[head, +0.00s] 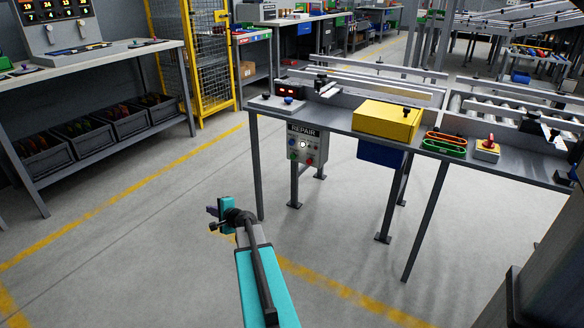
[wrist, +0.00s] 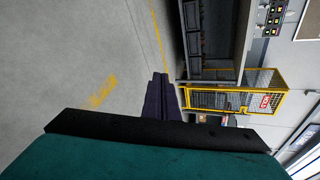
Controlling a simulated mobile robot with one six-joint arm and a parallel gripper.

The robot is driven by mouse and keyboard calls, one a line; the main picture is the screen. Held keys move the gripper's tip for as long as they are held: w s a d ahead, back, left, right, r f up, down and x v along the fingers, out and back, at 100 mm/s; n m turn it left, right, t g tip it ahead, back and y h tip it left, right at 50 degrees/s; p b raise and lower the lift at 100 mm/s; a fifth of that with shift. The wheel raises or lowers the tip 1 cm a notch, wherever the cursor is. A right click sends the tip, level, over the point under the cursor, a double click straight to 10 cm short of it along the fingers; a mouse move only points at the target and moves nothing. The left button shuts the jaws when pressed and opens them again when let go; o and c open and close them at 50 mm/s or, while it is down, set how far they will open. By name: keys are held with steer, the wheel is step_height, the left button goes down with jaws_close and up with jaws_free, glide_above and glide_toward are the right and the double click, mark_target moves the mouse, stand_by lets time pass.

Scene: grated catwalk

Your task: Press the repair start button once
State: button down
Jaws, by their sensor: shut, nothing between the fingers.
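The grey repair panel (head: 318,146), labelled REPAIR, hangs below the front edge of the workbench. It carries several small coloured buttons, with a pale round one (head: 303,144) near its middle and a red one (head: 309,162) low down. Which one is the start button is too small to read. My gripper (head: 212,210) is at the end of my teal arm, left of the panel and lower in the head view, well apart from it. It is shut and empty, and its dark fingers also show in the wrist view (wrist: 160,78). The panel is not visible in the wrist view.
The workbench (head: 341,119) holds a yellow box (head: 387,121) and a red rotary switch (head: 488,146); a blue bin (head: 380,153) hangs under it. Its legs stand beside the panel. A yellow cage (head: 205,60) stands behind. The floor between my arm and the panel is clear.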

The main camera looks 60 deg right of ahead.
mark_target(293, 157)
steer(key=s+d+r+m+h+b, duration=0.2)
steer(key=s+d+m+h+b, duration=0.1)
steer(key=d, duration=0.6)
steer(key=s+d+r+m+h+b, duration=0.2)
steer(key=s+d+r+m+h, duration=0.1)
steer(key=s+d, duration=0.3)
steer(key=s+d+r+m+g+h+b, duration=0.1)
steer(key=s+d+m, duration=0.4)
steer(key=d, duration=0.6)
steer(key=r+h+b, duration=0.1)
steer(key=b, duration=0.1)
steer(key=shift+s+d+r+h+b, duration=0.15)
steer(key=shift+d+r+h+b, duration=0.05)
steer(key=shift+d+h+b, duration=0.2)
steer(key=d+p, duration=0.2)
steer(key=d, duration=0.6)
steer(key=shift+d, duration=0.35)
steer(key=shift+d, duration=0.15)
steer(key=shift+d, duration=0.25)
